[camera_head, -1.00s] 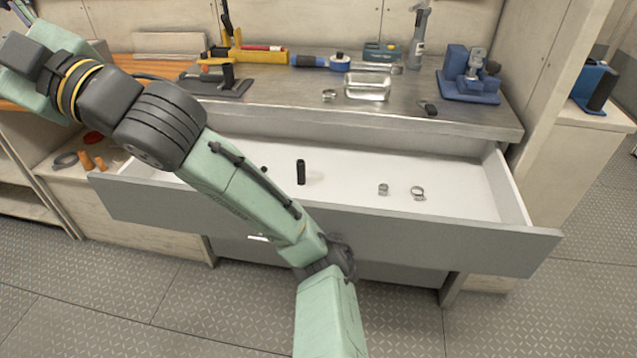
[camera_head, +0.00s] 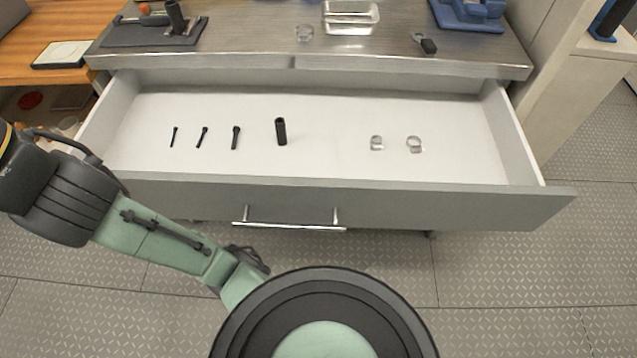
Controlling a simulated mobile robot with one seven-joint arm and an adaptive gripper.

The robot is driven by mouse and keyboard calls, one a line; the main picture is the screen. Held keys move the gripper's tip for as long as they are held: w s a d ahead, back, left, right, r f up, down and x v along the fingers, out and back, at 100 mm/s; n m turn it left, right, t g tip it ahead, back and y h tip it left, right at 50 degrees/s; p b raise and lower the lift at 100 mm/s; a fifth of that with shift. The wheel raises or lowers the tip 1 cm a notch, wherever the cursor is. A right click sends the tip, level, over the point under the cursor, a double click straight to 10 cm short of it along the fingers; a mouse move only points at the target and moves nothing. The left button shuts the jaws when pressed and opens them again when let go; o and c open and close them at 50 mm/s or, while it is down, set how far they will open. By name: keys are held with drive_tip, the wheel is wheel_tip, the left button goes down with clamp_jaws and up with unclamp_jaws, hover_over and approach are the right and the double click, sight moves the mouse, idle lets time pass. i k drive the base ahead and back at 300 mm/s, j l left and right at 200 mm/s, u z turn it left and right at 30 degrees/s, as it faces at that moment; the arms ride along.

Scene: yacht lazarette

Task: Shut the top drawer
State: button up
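The top drawer (camera_head: 400,205) is pulled far out from under the metal workbench. It has a grey front with a silver bar handle (camera_head: 290,226) and a white inside. Several small black bolts (camera_head: 202,137), a black cylinder (camera_head: 281,131) and two metal hose clamps (camera_head: 414,144) lie or stand inside it. My arm, green and dark grey, reaches in front of the drawer's left end. My gripper is out of view, so its state and its distance from the drawer do not show.
The metal bench top (camera_head: 250,55) holds a metal tray (camera_head: 350,20), a black plate (camera_head: 150,32) and a blue tool base (camera_head: 468,14). A wooden counter (camera_head: 40,75) stands at the left and a pale cabinet (camera_head: 572,80) at the right. The patterned floor in front is clear.

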sight(476, 170)
drive_tip(key=k+j+z, duration=0.15)
drive_tip(key=z, duration=0.2)
drive_tip(key=k+j+z, duration=0.3)
drive_tip(key=j+z, duration=0.25)
drive_tip(key=z, duration=0.25)
